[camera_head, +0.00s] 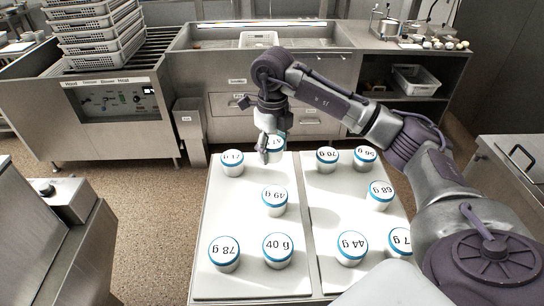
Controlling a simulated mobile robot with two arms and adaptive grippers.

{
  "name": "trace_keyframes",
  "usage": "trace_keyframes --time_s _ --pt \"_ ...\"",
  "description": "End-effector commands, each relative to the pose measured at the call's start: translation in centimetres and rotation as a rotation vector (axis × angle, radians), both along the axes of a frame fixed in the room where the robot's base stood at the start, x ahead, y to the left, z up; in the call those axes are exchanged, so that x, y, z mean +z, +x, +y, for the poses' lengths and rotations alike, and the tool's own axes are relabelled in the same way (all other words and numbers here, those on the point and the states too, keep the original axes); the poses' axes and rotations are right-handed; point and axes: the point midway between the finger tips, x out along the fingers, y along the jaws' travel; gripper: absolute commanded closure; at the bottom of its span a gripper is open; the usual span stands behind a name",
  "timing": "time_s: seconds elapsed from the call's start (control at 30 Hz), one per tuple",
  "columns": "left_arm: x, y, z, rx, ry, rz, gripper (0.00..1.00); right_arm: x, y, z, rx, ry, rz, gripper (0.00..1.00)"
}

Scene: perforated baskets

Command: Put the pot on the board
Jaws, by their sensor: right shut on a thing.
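My right gripper (267,148) is at the far end of the left white board (236,271), shut on a white pot with a blue-rimmed lid (279,143). The gripper's fingers partly cover this pot and its label. I cannot tell whether its base touches the board. Similar labelled pots stand upright on the left board, among them one at the far left (232,162) and one in the middle (274,200). More stand on the right white board (325,210), including one at its near side (351,248). My left gripper is not in view.
A steel counter with a sink (262,38) lies beyond the boards. A stack of perforated baskets (98,35) stands at the back left. A grey bin (190,135) stands on the floor. Bare board shows between the pots.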

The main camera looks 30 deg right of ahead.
Motion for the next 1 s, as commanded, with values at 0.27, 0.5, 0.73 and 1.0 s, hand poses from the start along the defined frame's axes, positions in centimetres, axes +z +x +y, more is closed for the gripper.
trace_keyframes --time_s 0.27,0.5,0.73,1.0 --pt "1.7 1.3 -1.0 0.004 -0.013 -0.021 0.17 -3.4 0.0 0.0 -0.001 0.0 0.004 0.78" --pt "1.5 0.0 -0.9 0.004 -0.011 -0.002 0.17 -4.1 0.1 0.0 0.0 -0.001 0.0 0.78" --pt "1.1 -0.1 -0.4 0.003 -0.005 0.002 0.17 -4.5 0.1 0.0 0.0 -0.001 0.0 0.4" --pt "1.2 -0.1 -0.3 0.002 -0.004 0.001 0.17 -4.4 0.1 0.0 0.0 0.0 0.0 0.17"
